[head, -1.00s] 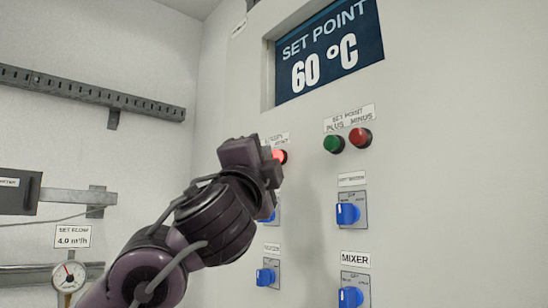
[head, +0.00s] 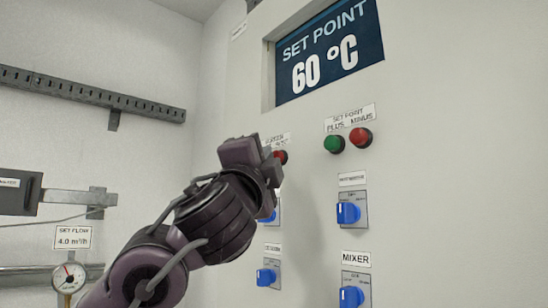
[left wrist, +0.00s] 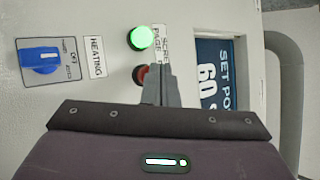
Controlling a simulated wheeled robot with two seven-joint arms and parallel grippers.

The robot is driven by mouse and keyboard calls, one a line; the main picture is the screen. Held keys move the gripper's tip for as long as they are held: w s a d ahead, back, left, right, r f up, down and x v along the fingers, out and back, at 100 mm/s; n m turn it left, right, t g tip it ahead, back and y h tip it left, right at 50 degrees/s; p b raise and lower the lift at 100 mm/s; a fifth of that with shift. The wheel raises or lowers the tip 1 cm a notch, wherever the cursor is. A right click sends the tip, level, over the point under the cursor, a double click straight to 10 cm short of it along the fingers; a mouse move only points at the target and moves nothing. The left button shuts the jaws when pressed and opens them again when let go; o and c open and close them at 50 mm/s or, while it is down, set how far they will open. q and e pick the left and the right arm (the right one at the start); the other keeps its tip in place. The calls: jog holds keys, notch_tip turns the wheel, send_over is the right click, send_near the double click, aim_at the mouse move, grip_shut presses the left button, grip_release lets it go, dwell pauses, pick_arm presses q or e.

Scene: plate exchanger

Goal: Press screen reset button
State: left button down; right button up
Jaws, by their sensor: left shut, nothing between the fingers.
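The red button (head: 281,157) under the screen label (head: 276,140) is partly hidden behind my left gripper (head: 270,160) in the head view. In the left wrist view this red button (left wrist: 139,75) is dark and sits beside the closed fingers of my left gripper (left wrist: 159,72). A green button (left wrist: 141,38) glows next to it, and the label (left wrist: 161,45) is partly covered by the fingers. The left gripper is shut and empty, close to the panel. I cannot tell whether the fingertips touch the button. My right gripper is not in view.
The panel screen (head: 330,50) reads SET POINT 60 °C. A green plus button (head: 334,144) and a red minus button (head: 360,137) sit to the right. Blue rotary switches (head: 348,212) are below. A perforated rail (head: 90,93) runs along the left wall.

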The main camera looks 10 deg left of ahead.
pick_arm(q)
jog(key=shift+s+a, duration=0.3)
jog(key=shift+s, duration=0.1)
jog(key=s+a, duration=0.1)
jog(key=s, duration=0.1)
jog(key=s+a, duration=0.2)
dwell(0.4)
dwell(0.8)
